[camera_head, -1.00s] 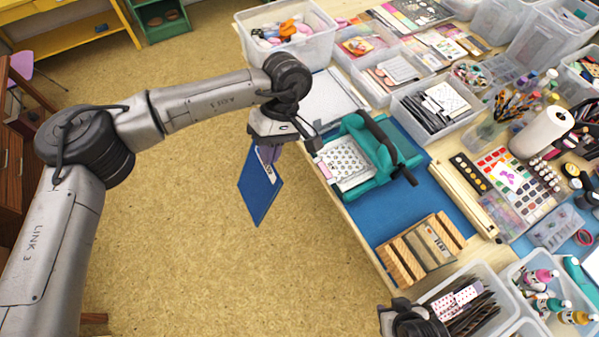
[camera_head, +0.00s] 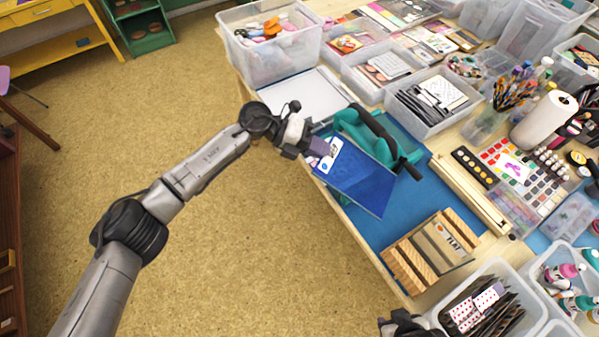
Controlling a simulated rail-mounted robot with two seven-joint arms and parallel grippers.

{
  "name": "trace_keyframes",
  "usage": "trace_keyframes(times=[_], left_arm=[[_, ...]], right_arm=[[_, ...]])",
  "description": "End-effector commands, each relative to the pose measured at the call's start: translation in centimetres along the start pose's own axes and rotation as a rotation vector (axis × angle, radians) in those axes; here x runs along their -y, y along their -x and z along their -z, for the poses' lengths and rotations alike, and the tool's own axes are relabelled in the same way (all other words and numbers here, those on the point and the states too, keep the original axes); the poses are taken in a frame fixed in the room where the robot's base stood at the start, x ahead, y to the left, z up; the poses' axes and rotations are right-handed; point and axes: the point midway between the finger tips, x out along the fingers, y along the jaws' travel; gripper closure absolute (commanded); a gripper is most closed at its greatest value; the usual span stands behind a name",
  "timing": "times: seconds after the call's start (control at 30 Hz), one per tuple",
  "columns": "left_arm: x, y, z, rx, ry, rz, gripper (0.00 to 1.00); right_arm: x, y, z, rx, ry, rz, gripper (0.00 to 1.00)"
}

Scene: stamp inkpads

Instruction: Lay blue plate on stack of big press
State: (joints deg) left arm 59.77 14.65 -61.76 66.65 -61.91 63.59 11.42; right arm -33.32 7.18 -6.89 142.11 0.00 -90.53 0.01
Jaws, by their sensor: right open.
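My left gripper (camera_head: 320,149) is shut on the edge of the blue plate (camera_head: 355,178). The plate is tilted, with a white label near the gripped end. It hangs over the near part of the teal big press (camera_head: 370,139) and hides the patterned stack on the press bed. I cannot tell whether plate and stack touch. The press's dark handle shows behind the plate. My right gripper (camera_head: 402,325) is at the bottom edge, partly cut off, open and apart from the press.
A wooden rack (camera_head: 428,252) holding plates stands on the blue mat (camera_head: 440,205) in front of the press. Clear bins (camera_head: 270,45) and a tub of black tools (camera_head: 430,104) stand behind it. A tub with cards (camera_head: 485,306) is near my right gripper.

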Motion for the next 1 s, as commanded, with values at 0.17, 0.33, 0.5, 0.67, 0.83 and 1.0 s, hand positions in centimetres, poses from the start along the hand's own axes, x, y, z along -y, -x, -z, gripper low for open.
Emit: trace_keyframes(times=[0.17, 0.33, 0.5, 0.67, 0.83, 1.0], left_arm=[[-4.9, -1.3, -1.3, 0.353, 0.155, 0.101, 1.0], [-10.6, -1.8, -2.4, 0.664, 0.249, 0.197, 1.0], [-16.0, -1.8, -2.8, 0.895, 0.289, 0.276, 1.0], [-18.0, -1.6, -2.8, 0.974, 0.288, 0.298, 1.0], [-19.0, -1.5, -2.7, 1.006, 0.288, 0.304, 1.0], [-19.2, -1.4, -2.7, 1.013, 0.285, 0.303, 1.0]], right_arm=[[0.2, -2.6, -0.8, -0.002, -0.004, 0.003, 0.57], [0.4, -4.8, -1.4, -0.003, -0.008, 0.006, 0.57], [0.5, -6.2, -1.8, -0.004, -0.01, 0.008, 0.57], [0.5, -6.6, -1.9, -0.003, -0.01, 0.007, 0.57], [0.4, -6.7, -2.0, -0.003, -0.006, 0.004, 0.57], [0.2, -6.7, -2.0, -0.002, 0.0, -0.001, 0.57]])
